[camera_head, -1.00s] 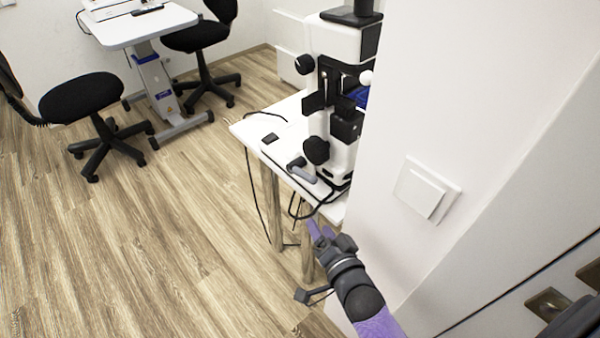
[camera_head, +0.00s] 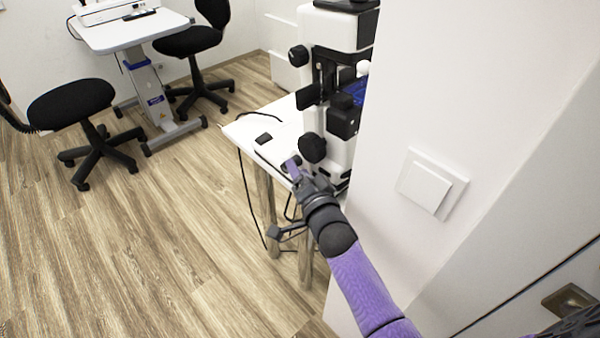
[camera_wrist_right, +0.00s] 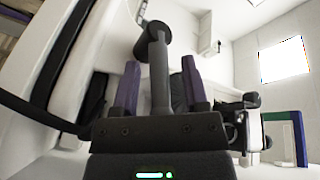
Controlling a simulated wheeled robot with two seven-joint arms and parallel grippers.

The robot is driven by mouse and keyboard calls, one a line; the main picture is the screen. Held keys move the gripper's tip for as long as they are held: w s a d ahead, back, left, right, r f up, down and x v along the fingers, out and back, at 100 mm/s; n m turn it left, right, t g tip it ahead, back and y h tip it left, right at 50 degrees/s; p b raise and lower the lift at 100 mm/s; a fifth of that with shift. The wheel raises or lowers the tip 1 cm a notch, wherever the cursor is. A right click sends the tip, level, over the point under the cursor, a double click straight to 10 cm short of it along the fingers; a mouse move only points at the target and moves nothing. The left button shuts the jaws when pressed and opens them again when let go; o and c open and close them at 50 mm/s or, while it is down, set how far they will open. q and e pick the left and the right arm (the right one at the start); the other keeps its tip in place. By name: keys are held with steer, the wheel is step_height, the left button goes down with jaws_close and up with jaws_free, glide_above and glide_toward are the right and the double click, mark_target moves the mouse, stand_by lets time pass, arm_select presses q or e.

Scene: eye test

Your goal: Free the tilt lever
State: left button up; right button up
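A white and black optical instrument (camera_head: 335,75) stands on a small white table (camera_head: 245,130), partly hidden by the white wall on its right. A grey lever (camera_wrist_right: 158,78) with a dark round end shows in the right wrist view. My right gripper (camera_head: 292,167) is at the table's front edge, by the instrument's base. Its two purple fingers (camera_wrist_right: 160,66) are apart, with the lever between them in the picture and gaps visible on both sides. I cannot tell how deep the lever sits between them. In the head view my gripper mostly hides the lever. My left gripper is not in view.
A white wall with a square switch (camera_head: 430,188) stands close on the right of my right arm. A small black object (camera_head: 264,138) and a dark cable lie on the table. Black chairs (camera_head: 72,103) and another table (camera_head: 130,30) stand farther back. The floor at left is clear.

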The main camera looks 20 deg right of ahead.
jaws_close()
steer(key=shift+f, duration=0.1)
stand_by(1.1)
